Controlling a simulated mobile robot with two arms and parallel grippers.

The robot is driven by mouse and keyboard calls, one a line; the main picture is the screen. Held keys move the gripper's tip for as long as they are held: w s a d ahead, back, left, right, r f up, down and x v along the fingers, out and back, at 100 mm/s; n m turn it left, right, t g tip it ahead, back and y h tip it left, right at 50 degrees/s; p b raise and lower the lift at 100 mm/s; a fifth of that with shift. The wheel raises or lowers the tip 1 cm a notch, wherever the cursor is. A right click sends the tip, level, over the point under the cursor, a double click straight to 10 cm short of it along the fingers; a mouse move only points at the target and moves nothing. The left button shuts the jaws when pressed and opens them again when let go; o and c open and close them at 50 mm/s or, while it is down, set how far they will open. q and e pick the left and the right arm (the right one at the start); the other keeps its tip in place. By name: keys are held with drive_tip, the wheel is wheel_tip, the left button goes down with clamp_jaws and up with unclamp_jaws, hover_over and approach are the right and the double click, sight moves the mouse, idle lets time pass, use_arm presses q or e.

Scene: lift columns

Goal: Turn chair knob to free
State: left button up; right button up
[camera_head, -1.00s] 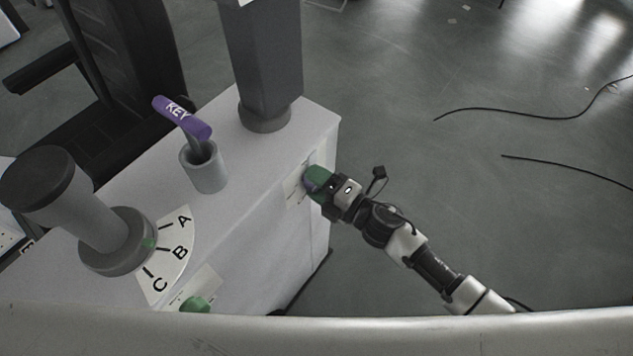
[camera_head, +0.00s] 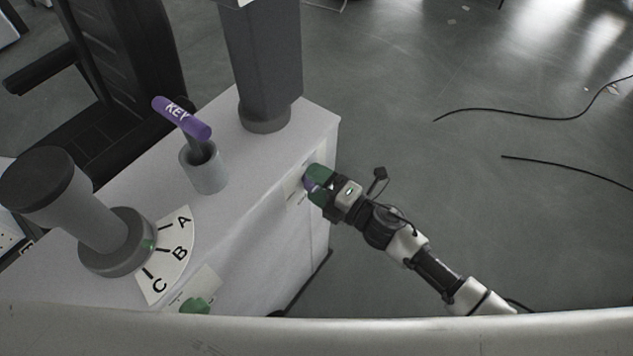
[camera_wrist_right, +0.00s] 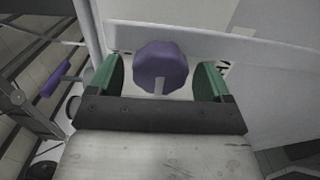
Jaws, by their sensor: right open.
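The chair knob is a purple, many-sided knob (camera_wrist_right: 160,66) with a pale pointer mark, on the side face of the white console. In the right wrist view it sits between the two green fingers of my right gripper (camera_wrist_right: 160,80), with a gap on each side. The gripper is open around it. The label plate behind the knob is mostly hidden. My left gripper is not in view.
The white console (camera_head: 262,160) carries a purple KEY handle (camera_head: 182,118), a grey lever (camera_head: 105,225) with an A-B-C dial (camera_head: 176,256), a dark column (camera_head: 265,65) and a green knob (camera_head: 195,305). A black chair (camera_head: 120,60) stands behind. Cables (camera_head: 530,116) lie on the open floor at right.

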drive_tip(key=v, duration=1)
drive_tip(key=shift+s+d+b, duration=0.2)
drive_tip(key=shift+d+b, duration=0.05)
drive_tip(key=shift+b, duration=0.2)
drive_tip(key=s+d+f+m+h+p, duration=0.1)
drive_tip(key=d+f+m+h+p, duration=0.1)
drive_tip(key=d+f+m+h, duration=0.55)
drive_tip(key=s+d+f+m+h+p, duration=0.25)
drive_tip(key=d+f+m, duration=0.4)
drive_tip(key=f, duration=0.85)
drive_tip(key=s+d+f+m+g+h, duration=0.2)
drive_tip(key=s+f+m+g+h, duration=0.25)
drive_tip(key=s+f+m, duration=0.6)
drive_tip(key=s+f+m+g+p, duration=0.1)
drive_tip(key=s+f+g, duration=0.1)
drive_tip(key=s, duration=0.7)
drive_tip(key=s+f+m+g, duration=0.1)
drive_tip(key=s+f+g, duration=0.1)
drive_tip(key=s, duration=0.8)
drive_tip(key=shift+s+a+f+g+p, duration=0.25)
drive_tip(key=shift+a+g+p, duration=0.15)
drive_tip(key=shift+g, duration=0.15)
